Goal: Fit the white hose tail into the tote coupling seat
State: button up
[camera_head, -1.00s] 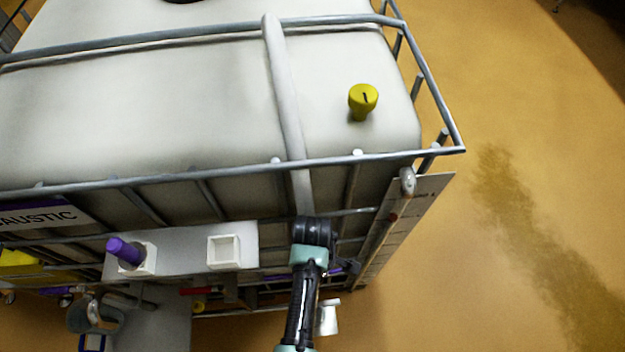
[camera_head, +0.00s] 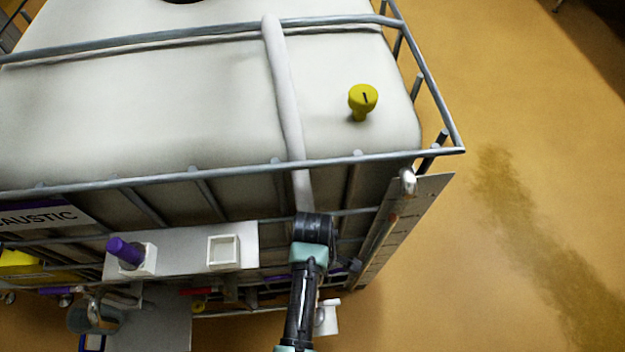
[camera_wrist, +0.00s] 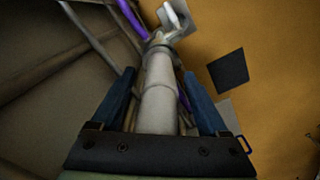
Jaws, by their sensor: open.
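In the wrist view, my gripper (camera_wrist: 158,74) has its blue fingers apart, one on each side of a pale tube (camera_wrist: 158,100) with a collar at its far end. The tube looks like the white hose tail, but I cannot tell for sure, nor whether the fingers touch it. Beyond the collar is a white forked piece (camera_wrist: 176,18). In the head view, a white flanged piece (camera_head: 327,317) shows beside my arm, low at the tote's front. My fingers are hidden there behind my wrist. I cannot clearly make out the coupling seat.
A pale shelf (camera_head: 190,240) holds a purple plug (camera_head: 125,250) in one square holder and an empty square holder (camera_head: 224,251). A perforated plate (camera_head: 405,225) stands right. The right floor is open.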

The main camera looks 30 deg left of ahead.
notch_tip(320, 180, up, 12)
jog(key=shift+f, duration=0.25)
dwell(0.6)
